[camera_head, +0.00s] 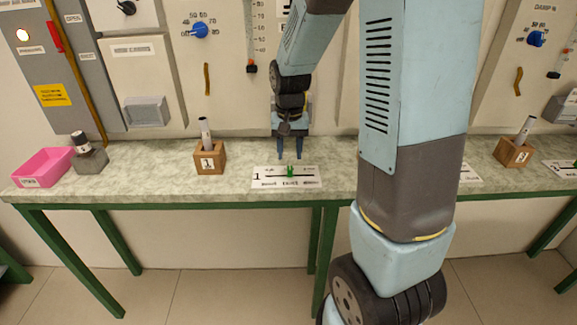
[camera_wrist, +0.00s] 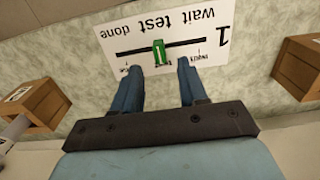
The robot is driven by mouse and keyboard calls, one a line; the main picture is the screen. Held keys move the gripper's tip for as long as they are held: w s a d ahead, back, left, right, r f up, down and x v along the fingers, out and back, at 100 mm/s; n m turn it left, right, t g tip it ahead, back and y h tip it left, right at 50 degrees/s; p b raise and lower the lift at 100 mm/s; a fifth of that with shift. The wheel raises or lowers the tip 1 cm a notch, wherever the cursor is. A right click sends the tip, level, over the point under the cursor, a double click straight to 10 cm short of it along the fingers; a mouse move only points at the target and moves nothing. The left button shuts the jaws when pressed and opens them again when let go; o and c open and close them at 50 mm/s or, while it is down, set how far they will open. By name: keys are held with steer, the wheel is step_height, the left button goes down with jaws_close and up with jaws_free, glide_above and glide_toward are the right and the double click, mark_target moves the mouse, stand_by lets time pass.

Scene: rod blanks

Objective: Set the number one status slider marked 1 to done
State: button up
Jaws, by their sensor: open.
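The white status slider panel (camera_head: 258,184) marked 1 lies on the bench, below my gripper in the picture. It also shows in the wrist view (camera_wrist: 274,62), where its words wait, test and done appear turned around. Its green handle (camera_head: 291,171) stands near the middle of the black slot, by the test mark. In the wrist view the handle (camera_wrist: 158,52) appears just beyond the gap between my fingertips, with nothing gripped. My gripper (camera_head: 290,157) is open, pointing down with a finger on each side of the handle's line; its fingertips (camera_wrist: 158,70) appear apart from it.
A wooden block marked 1 (camera_head: 210,160) holding a pale rod stands left of the panel. A pink tray (camera_head: 42,167) and a grey block (camera_head: 92,160) with a rod are farther left. Another wooden block (camera_head: 513,153) stands at right.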

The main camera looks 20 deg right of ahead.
mark_target(289, 167)
steer(key=shift+f, duration=2.75)
steer(key=shift+c, duration=0.4)
jaws_close()
